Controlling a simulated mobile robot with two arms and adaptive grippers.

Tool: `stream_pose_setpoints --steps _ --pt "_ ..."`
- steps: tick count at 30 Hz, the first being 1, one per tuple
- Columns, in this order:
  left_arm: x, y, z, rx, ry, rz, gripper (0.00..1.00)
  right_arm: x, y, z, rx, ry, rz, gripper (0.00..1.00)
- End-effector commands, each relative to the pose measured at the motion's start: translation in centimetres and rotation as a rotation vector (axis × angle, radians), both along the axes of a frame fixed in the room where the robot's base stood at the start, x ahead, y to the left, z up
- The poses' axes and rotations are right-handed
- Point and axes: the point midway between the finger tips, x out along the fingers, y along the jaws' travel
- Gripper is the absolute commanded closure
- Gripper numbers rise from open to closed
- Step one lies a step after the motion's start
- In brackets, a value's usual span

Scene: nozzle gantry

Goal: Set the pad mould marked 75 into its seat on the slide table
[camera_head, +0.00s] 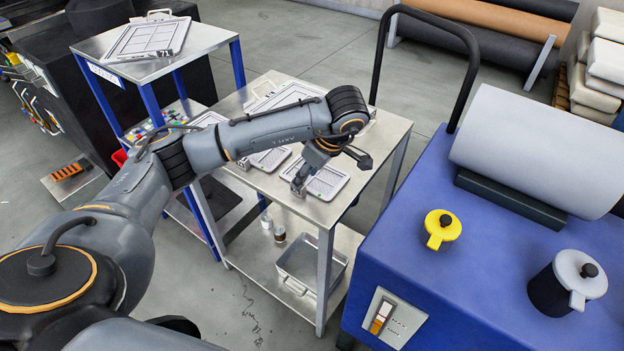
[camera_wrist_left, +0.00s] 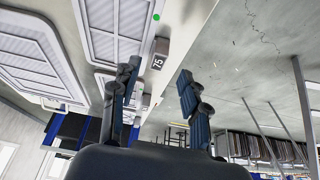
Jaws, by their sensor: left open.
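The mould marked 75 has a grey end block with a white "75" (camera_wrist_left: 158,62), seen in the left wrist view just beyond and between my fingertips. The pale, ribbed panel (camera_wrist_left: 114,32) beside it appears to be its body. My left gripper (camera_wrist_left: 160,84) is open, with its fingers apart and nothing visibly clamped. In the head view, my left gripper (camera_head: 300,186) is low over the near end of a white-framed mould (camera_head: 329,182) on the metal cart, partly covering it. I cannot tell which surface is the slide table; no seat is clearly visible. My right gripper is not in view.
Other moulds, including one beside it (camera_head: 270,158), lie on the cart top (camera_head: 312,208). A blue-legged table (camera_head: 200,40) holds a framed panel (camera_head: 150,38). A blue machine (camera_head: 440,300) with a grey roller (camera_head: 540,150) stands right. A metal tray (camera_head: 300,268) sits on the lower shelf.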

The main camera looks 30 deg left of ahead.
Motion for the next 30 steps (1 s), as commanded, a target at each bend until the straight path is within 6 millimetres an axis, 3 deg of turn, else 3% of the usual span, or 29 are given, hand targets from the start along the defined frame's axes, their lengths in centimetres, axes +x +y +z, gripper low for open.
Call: stream_pose_setpoints --steps 12,20,27,30 --pt "0.2 2.1 -4.3 -0.001 0.002 0.002 0.55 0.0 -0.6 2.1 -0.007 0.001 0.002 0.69" --pt "0.3 2.2 -4.8 -0.001 -0.001 0.000 0.55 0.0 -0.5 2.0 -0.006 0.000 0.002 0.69" --pt "0.3 2.2 -4.8 -0.001 0.000 0.000 1.00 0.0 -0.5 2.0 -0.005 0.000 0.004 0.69" --pt "0.3 2.2 -4.8 -0.001 0.000 0.000 1.00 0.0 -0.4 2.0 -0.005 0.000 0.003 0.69"
